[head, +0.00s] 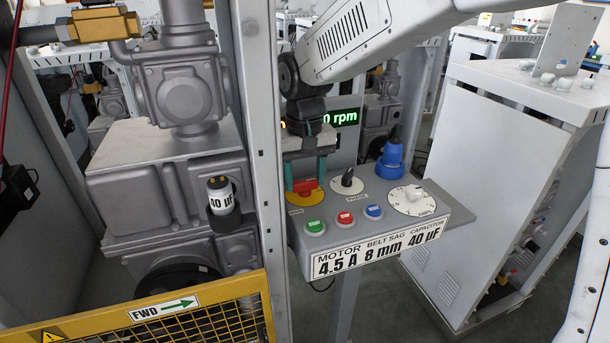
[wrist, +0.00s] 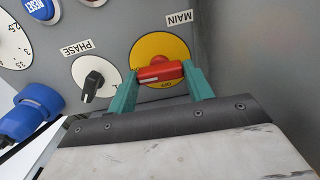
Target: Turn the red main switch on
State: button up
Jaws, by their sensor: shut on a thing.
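The red main switch (wrist: 159,72) is a red handle on a round yellow plate (wrist: 172,44) labelled MAIN in the wrist view. In the head view the red handle (head: 304,186) shows on the panel below my arm. My gripper (wrist: 160,80) has its two teal fingers on either side of the red handle, shut on it. The handle lies across the plate, with the word OFF readable near its edge on the gripper side. My gripper (head: 305,176) points down at the panel in the head view.
Beside the switch is the black PHASE knob (head: 347,179). Green (head: 314,226), red (head: 345,218) and blue (head: 373,212) buttons line the front. A white dial (head: 412,200) and blue plug (head: 392,158) are to the right. A grey post (head: 258,130) stands close on the left.

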aim_at(305, 180)
jog(key=o, duration=1)
jog(key=shift+r, duration=0.15)
notch_tip(305, 180, up, 8)
jog(key=shift+f, duration=0.2)
